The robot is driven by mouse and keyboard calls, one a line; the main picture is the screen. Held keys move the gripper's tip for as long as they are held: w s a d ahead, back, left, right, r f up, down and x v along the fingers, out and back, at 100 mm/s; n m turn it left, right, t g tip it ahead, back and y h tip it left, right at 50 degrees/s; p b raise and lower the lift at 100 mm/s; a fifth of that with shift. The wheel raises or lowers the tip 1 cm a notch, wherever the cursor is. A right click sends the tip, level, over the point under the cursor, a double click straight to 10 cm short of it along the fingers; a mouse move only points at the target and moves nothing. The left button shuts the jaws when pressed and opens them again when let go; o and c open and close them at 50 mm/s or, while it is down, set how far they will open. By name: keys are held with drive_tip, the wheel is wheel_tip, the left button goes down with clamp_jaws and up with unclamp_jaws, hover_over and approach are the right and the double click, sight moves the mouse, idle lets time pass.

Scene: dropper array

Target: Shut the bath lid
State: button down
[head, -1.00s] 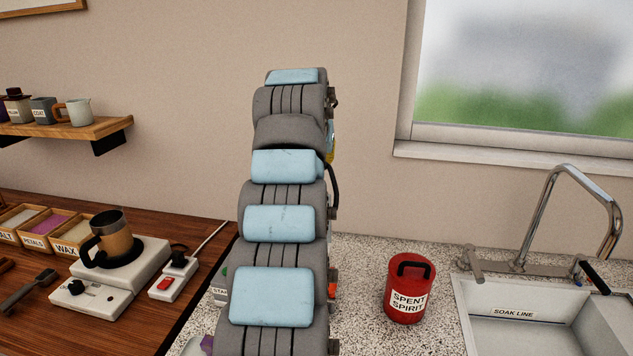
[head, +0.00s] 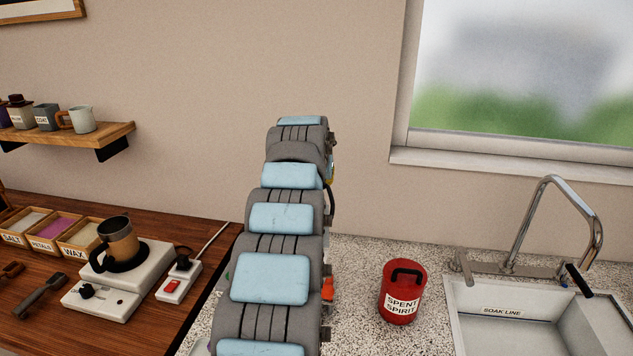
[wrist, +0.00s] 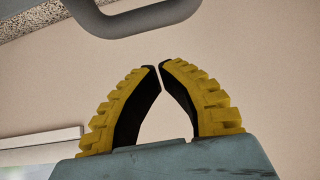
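No bath or bath lid can be clearly made out in the head view, where my arm covers the middle of the counter. In the wrist view my gripper (wrist: 160,66) has its two yellow fingers brought together at the tips, with nothing between them. A grey curved bar (wrist: 135,18) crosses the top of the wrist view, apart from the fingertips. It looks like a handle, but I cannot tell what it belongs to.
A red SPENT SPIRIT can (head: 403,292) stands on the speckled counter (head: 362,255) right of my arm. The sink (head: 535,325) and tap (head: 540,210) are further right. A wall shelf (head: 75,135) is above.

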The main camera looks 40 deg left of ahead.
drive_tip(key=shift+a+f, duration=0.25)
drive_tip(key=shift+f, duration=0.2)
drive_tip(key=shift+s+d+r, duration=0.1)
drive_tip(key=shift+s, duration=0.1)
drive_tip(key=shift+s+d, duration=1)
drive_tip(key=shift+s, duration=0.2)
drive_tip(key=shift+s+d, duration=0.1)
drive_tip(key=shift+s, duration=0.05)
drive_tip(key=shift+s+b, duration=0.25)
drive_tip(key=shift+b, duration=0.25)
